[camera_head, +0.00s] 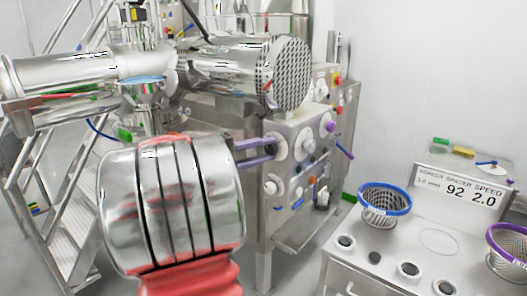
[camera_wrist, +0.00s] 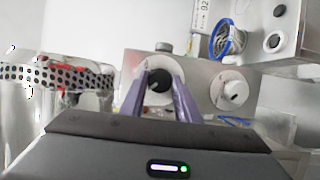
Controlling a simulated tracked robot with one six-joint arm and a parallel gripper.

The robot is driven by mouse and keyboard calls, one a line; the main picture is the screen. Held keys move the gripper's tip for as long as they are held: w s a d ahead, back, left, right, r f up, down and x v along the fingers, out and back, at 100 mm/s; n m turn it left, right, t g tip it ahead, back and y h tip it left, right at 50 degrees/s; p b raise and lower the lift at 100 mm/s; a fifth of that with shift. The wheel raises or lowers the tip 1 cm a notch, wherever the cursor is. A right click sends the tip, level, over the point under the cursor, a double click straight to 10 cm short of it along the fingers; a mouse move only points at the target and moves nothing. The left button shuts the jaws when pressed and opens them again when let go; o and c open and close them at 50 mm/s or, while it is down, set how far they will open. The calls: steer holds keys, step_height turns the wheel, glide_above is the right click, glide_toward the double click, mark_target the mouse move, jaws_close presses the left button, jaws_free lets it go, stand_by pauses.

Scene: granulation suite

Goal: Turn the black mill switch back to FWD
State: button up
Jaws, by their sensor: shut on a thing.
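The black mill switch (camera_wrist: 157,84) sits on a round white dial plate on the grey control panel (camera_wrist: 195,62) in the wrist view. The purple fingers of my gripper (camera_wrist: 161,88) stand on either side of it and are shut on it. Which mark the switch points to is too small to read. In the head view my gripper (camera_head: 268,150) reaches from the left to the panel's front face (camera_head: 291,160). The fingers largely hide the switch there.
A second knob on a white dial (camera_wrist: 234,91) lies to the right in the wrist view. A blue-rimmed basket (camera_head: 385,205) stands on the steel bench at right, near a sign (camera_head: 459,190). A perforated steel cylinder (camera_head: 288,75) is above my gripper.

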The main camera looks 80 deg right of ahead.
steer(key=shift+w+f, duration=0.1)
steer(key=shift+f, duration=0.05)
steer(key=o, duration=1)
steer(key=shift+o, duration=0.2)
steer(key=v, duration=1.3)
steer(key=shift+w+a, duration=0.3)
